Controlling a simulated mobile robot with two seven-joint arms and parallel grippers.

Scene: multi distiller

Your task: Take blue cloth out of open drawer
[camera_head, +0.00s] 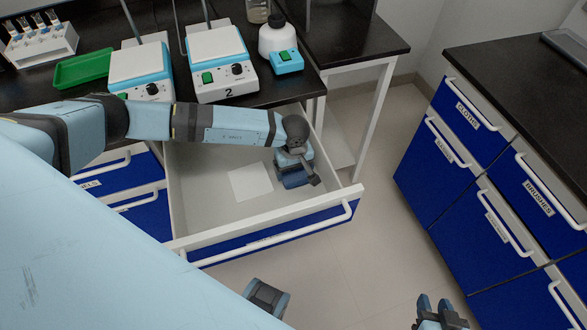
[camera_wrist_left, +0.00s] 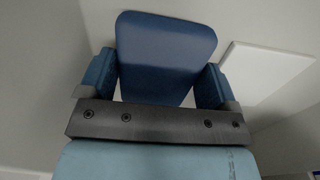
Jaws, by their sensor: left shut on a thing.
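The open drawer (camera_head: 207,221) extends from under the left bench, with a white interior and blue front. My left arm reaches into it from the left. My left gripper (camera_head: 296,174) is at the drawer's right side, pointing down. In the left wrist view, my left gripper (camera_wrist_left: 160,88) is shut on the blue cloth (camera_wrist_left: 165,40), a flat dark blue piece with rounded corners between the fingers. In the head view the gripper mostly hides the cloth. I cannot tell whether the cloth touches the drawer floor. My right gripper (camera_head: 437,308) is open and empty at the bottom right, over the floor.
A white flat square (camera_head: 250,182) lies in the drawer left of my gripper; it also shows in the wrist view (camera_wrist_left: 267,72). Hot plates (camera_head: 219,65) and a green tray (camera_head: 82,68) stand on the bench. Labelled blue drawers (camera_head: 470,115) stand at right. Floor between is clear.

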